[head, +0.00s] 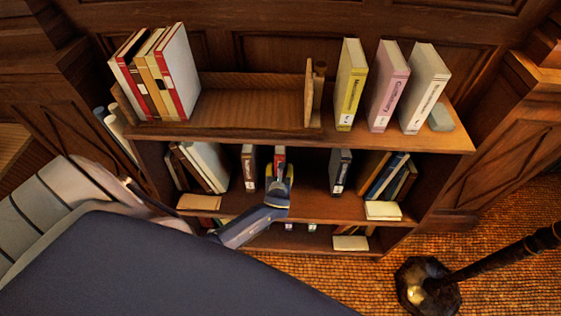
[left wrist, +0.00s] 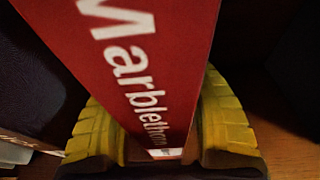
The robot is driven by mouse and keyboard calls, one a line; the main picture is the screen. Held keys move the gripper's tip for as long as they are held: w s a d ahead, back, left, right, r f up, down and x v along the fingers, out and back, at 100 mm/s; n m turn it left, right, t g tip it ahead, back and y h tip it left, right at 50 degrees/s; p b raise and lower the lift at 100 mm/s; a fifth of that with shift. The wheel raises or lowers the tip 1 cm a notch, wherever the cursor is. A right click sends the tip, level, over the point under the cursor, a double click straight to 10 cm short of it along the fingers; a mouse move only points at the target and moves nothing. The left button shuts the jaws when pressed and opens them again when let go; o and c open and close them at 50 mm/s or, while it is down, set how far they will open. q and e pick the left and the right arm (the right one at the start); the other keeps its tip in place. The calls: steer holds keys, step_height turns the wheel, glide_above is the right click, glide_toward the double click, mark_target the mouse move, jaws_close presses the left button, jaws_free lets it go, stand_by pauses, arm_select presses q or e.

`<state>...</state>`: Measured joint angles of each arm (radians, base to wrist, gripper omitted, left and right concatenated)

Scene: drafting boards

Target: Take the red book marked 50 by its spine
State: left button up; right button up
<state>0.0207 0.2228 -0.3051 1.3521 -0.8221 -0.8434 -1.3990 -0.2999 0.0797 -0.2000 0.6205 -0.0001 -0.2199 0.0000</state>
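A red book (head: 280,155) stands on the middle shelf. In the left wrist view the red book (left wrist: 170,60) fills the upper middle, its spine showing white letters that begin "Marblethor"; I cannot read a 50 on it. My left gripper (head: 279,180) is at the front of that shelf, at the book. In the left wrist view its yellow fingers (left wrist: 160,125) lie one on each side of the spine, close to it. Whether they press on the book cannot be told. The book's lower part is hidden by the gripper in the head view. My right gripper is not in view.
A brown-spined book (head: 249,168) stands left of the red book and a dark book (head: 340,171) to its right, with free room between. Leaning books (head: 205,165) fill the shelf's left end. The bookcase top (head: 230,127) and shelf edges lie close. A lamp stand (head: 430,285) is at the lower right.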

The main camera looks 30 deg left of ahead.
arm_select(q)
jaws_close()
steer(key=shift+w+r, duration=0.1)
steer(key=shift+r, duration=0.05)
